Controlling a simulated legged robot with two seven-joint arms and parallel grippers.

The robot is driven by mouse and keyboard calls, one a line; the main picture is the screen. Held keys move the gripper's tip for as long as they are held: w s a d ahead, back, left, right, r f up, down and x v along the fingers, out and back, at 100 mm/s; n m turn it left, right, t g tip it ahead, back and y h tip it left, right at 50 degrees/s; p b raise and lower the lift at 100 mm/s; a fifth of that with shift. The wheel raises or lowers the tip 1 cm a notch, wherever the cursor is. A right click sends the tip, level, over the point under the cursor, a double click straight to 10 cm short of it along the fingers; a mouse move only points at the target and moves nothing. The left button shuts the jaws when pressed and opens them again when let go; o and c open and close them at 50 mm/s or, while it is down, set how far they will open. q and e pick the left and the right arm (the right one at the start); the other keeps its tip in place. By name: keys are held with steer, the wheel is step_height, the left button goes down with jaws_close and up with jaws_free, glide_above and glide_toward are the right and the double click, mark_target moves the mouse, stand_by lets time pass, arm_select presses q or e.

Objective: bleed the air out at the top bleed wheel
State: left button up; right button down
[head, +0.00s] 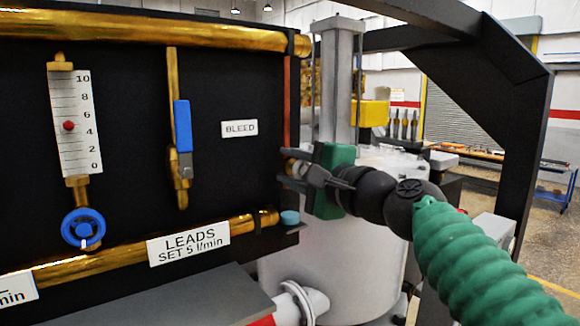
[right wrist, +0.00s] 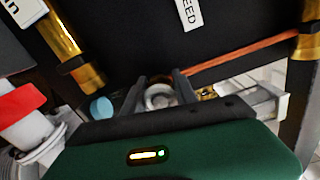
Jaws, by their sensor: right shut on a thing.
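My right gripper (head: 300,172) reaches in from the right, at the right edge of the black panel, below and right of the BLEED label (head: 239,128). Its jaws are shut on a small pale round wheel, the bleed wheel (head: 291,166). In the right wrist view the bleed wheel (right wrist: 158,96) shows as a pale ring between the two dark fingers of the gripper (right wrist: 157,88). The fingers hide part of the wheel, and its turn position cannot be told. A thin copper pipe (right wrist: 240,57) runs close by. My left gripper is not in view.
The panel carries a flow gauge (head: 75,120), a blue wheel (head: 83,228), a blue lever (head: 182,126) and brass pipes (head: 140,28). A light blue cap (head: 290,217) sits below my gripper. A pale furnace vessel (head: 335,245) and black frame (head: 520,130) stand close.

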steer(key=shift+w+f, duration=0.1)
steer(key=shift+f, duration=0.15)
steer(key=c, duration=1.3)
jaws_free()
steer(key=shift+o, duration=1.7)
steer(key=shift+w, duration=0.1)
steer(key=shift+d, duration=0.1)
steer(key=b+v, duration=0.8)
steer(key=v, duration=0.8)
steer(key=shift+s+d, duration=0.25)
steer(key=shift+d, duration=0.05)
